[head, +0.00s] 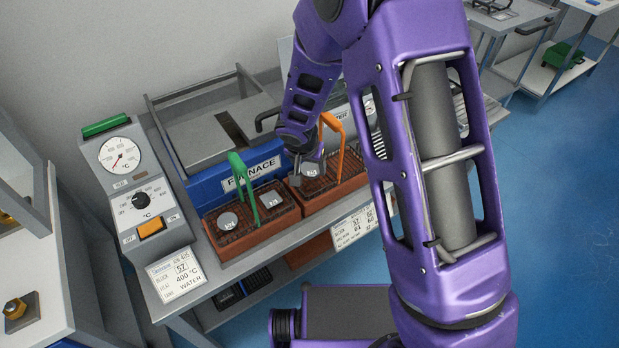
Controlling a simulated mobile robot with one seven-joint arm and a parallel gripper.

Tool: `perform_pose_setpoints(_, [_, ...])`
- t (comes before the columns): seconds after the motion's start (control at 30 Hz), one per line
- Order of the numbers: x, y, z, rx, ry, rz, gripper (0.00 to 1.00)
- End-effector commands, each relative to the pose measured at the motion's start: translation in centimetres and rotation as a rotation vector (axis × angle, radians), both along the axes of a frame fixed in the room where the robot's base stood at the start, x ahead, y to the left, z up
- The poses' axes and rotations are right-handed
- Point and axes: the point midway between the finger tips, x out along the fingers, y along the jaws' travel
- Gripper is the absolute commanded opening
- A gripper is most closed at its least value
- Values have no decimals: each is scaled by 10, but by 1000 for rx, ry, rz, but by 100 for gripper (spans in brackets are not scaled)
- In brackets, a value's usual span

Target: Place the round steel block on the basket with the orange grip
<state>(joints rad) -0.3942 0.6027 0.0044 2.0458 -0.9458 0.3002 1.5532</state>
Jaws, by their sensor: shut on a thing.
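My gripper (309,171) points down at the left part of the basket with the orange grip (318,202). It is shut on a round steel block (312,170), a small grey disc with a mark on top. The block is over the basket's mesh; I cannot tell whether it touches it. The orange grip (337,130) arches up just right of my gripper.
The basket with the green grip (257,232) stands directly left, holding another round block (228,221) and a squarish block (271,199). A blue furnace (212,192) is behind. A control box with a dial (120,153) stands far left. Label cards lie along the bench's front.

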Motion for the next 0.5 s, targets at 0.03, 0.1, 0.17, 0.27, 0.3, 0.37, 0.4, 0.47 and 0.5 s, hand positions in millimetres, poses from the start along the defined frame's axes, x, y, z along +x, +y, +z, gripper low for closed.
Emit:
perform_pose_setpoints(0.03, [0,0,-5,-1,-1,1,0])
perform_pose_setpoints(0.1, [0,0,-16,0,1,2,0])
perform_pose_setpoints(0.17, [0,0,-26,0,1,2,0])
perform_pose_setpoints(0.27, [0,0,-36,-1,0,2,0])
perform_pose_setpoints(0.3, [0,0,-38,1,0,1,0])
perform_pose_setpoints(0.37, [0,0,-39,1,-1,0,0])
perform_pose_setpoints(0.4, [1,0,-38,2,-2,0,0])
perform_pose_setpoints(0.47, [1,0,-38,2,-2,0,0])
perform_pose_setpoints(0.5, [1,0,-38,2,-2,0,0])
